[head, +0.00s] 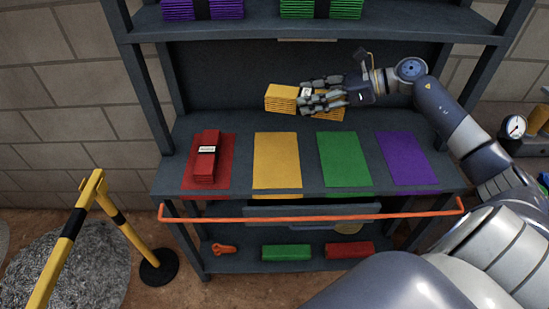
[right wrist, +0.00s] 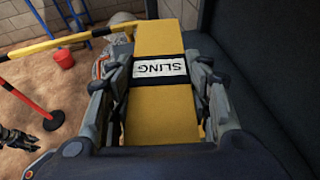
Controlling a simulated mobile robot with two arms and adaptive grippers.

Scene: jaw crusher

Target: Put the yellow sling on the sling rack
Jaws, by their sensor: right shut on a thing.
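The yellow sling (head: 281,98) is a folded yellow bundle. My right gripper (head: 312,95) is shut across its middle and holds it at the back of the rack's middle shelf, above and behind the yellow mat (head: 277,162). In the right wrist view the sling (right wrist: 160,116) lies between both fingers, with its white "SLING" label showing. The sling rack (head: 352,205) is dark grey. A dark, finger-like part at the left edge of the right wrist view may be my left gripper (right wrist: 18,137); its jaws are unclear.
A red sling (head: 206,158) lies on the red mat (head: 186,178). The green mat (head: 344,160) and purple mat (head: 405,158) are bare. Purple and green slings fill the upper shelf. An orange bar (head: 310,215) crosses the rack's front. A yellow-black barrier (head: 75,220) stands left.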

